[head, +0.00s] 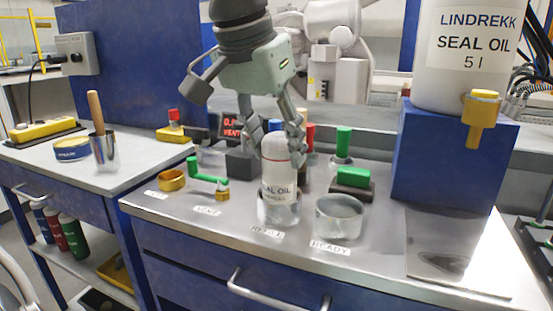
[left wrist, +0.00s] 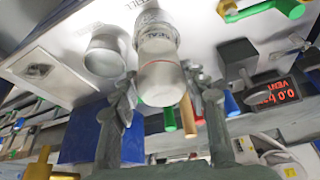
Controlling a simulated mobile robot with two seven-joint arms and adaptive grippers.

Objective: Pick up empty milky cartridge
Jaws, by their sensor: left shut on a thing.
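The milky cartridge (head: 279,170) stands upright in a round metal holder (head: 279,211) on the steel bench top. Its label reads "SEAL OIL" and a thin red line runs around it above the label. My left gripper (head: 284,150) reaches down from above and is shut on the cartridge's upper part, one finger on each side. In the left wrist view the cartridge (left wrist: 160,82) lies between the fingers (left wrist: 158,92), with its lower end in the holder (left wrist: 155,30). I cannot see whether any liquid is inside. My right gripper is not in view.
An empty metal cup (head: 340,217) marked "READY" stands to the right. A green-handled tool (head: 352,180) and a blue box (head: 455,160) with a large seal oil bottle (head: 462,55) are beyond it. A green-and-brass fitting (head: 208,176) lies left. A red-lit display (head: 231,128) stands behind.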

